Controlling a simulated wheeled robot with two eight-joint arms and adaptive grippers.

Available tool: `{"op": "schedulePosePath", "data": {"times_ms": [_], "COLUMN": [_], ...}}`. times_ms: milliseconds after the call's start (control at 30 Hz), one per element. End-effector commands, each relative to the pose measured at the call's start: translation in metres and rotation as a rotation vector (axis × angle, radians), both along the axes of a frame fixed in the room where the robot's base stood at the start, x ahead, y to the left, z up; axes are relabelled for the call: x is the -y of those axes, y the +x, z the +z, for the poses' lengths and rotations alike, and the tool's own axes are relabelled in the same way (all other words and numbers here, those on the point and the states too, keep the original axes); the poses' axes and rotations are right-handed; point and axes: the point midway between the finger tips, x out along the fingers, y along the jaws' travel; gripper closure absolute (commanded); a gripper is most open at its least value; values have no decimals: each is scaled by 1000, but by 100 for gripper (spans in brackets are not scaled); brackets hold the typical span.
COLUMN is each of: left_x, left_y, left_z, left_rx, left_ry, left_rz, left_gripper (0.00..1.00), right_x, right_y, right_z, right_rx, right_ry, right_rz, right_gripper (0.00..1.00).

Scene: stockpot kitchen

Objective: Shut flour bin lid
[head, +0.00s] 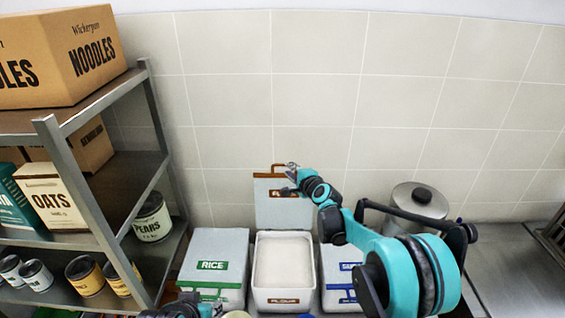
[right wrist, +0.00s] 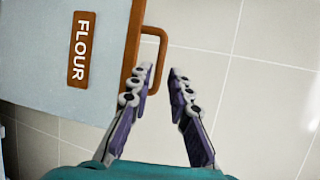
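The flour bin (head: 259,298) stands open at the bottom middle of the head view, with pale flour (head: 284,262) inside. Its grey lid (head: 275,217) is raised upright behind it, near the wall. The lid has a brown FLOUR label (right wrist: 81,49) and a brown handle (right wrist: 163,43) on its edge. My right gripper (right wrist: 159,72) is open at the handle; the handle's loop reaches toward the space between the fingertips. In the head view the right gripper (head: 291,177) is small beside the lid's upper edge. Part of my left arm shows at the bottom edge; its fingers are not clear.
A closed rice bin (head: 214,245) stands left of the flour bin, and another closed bin (head: 338,258) stands right. A lidded pot (head: 420,199) is behind my right arm. A metal shelf (head: 100,215) with boxes and cans fills the left. The tiled wall is close behind.

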Motion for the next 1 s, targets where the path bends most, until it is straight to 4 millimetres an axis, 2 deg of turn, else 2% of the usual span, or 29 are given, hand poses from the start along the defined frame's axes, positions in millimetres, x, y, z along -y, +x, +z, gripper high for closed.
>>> {"op": "schedulePosePath", "data": {"times_ms": [200, 400, 733, 800, 1000], "left_x": [0, 0, 0, 0, 0], "left_y": [0, 0, 0, 0, 0], "left_z": [3, 5, 5, 5, 5], "left_rx": [0, 0, 0, 0, 0], "left_ry": [0, 0, 0, 0, 0], "left_rz": [0, 0, 0, 0, 0], "left_gripper": [69, 69, 69, 69, 69], "right_x": [-15, -23, -24, -24, -24], "right_y": [33, 51, 55, 55, 54], "right_z": [-10, -16, -17, -17, -17], "right_rx": [0, -1, 0, 0, 0], "right_ry": [-3, -3, -4, -4, -4], "right_rz": [2, 2, 1, 1, 1], "right_gripper": [81, 81, 81, 100, 100]}}
